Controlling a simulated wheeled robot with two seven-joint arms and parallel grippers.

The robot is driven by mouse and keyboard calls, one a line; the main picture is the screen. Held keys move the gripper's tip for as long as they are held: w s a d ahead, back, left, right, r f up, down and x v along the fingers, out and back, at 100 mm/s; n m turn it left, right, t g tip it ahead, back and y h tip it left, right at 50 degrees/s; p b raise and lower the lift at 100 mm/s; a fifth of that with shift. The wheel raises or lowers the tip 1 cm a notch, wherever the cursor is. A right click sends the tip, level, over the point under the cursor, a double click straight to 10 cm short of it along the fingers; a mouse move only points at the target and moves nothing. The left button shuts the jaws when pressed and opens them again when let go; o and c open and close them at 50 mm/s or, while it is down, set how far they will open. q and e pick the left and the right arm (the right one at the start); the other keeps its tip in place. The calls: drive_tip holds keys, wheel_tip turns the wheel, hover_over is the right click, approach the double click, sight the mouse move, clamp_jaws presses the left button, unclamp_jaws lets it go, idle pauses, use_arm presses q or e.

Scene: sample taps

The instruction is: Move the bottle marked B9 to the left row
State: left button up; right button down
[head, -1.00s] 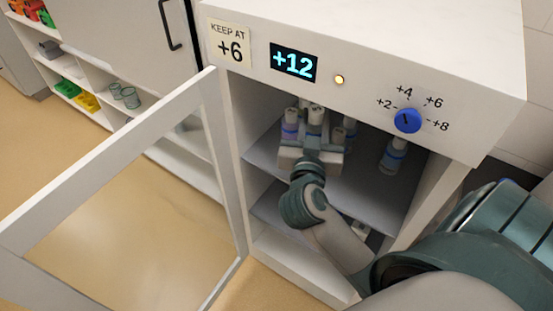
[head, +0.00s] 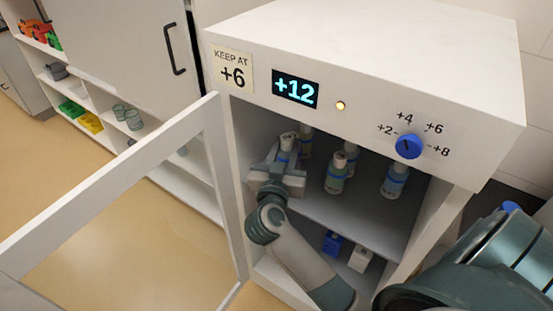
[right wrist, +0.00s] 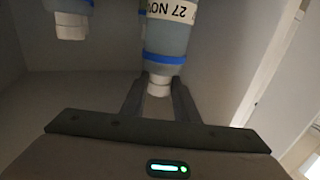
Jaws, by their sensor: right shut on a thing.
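My right gripper (head: 284,168) is inside the open cabinet, shut on a bottle (head: 286,148) with a white cap and blue band at the left of the upper shelf. In the right wrist view the fingers (right wrist: 159,92) close around the cap end of this bottle (right wrist: 168,38). Its label shows "27 NOV" upside down; I cannot read B9 on any bottle. Another bottle (head: 337,175) stands mid-shelf with one close behind it, and one more (head: 395,181) stands at the right. A further bottle (head: 306,142) is partly hidden behind the held one. My left gripper is not in view.
The cabinet door (head: 110,180) is swung open to the left. The display (head: 295,89) reads +12, beside a "KEEP AT +6" sign (head: 233,72) and a blue knob (head: 409,146). The lower shelf holds a blue item (head: 332,243) and a white item (head: 360,259).

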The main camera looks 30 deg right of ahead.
drive_tip(key=w+f, duration=0.1)
drive_tip(key=w+a, duration=0.1)
drive_tip(key=shift+w+f, duration=0.4)
drive_tip(key=shift+f, duration=2.05)
drive_tip(key=c, duration=1.4)
unclamp_jaws()
drive_tip(key=shift+s, duration=0.1)
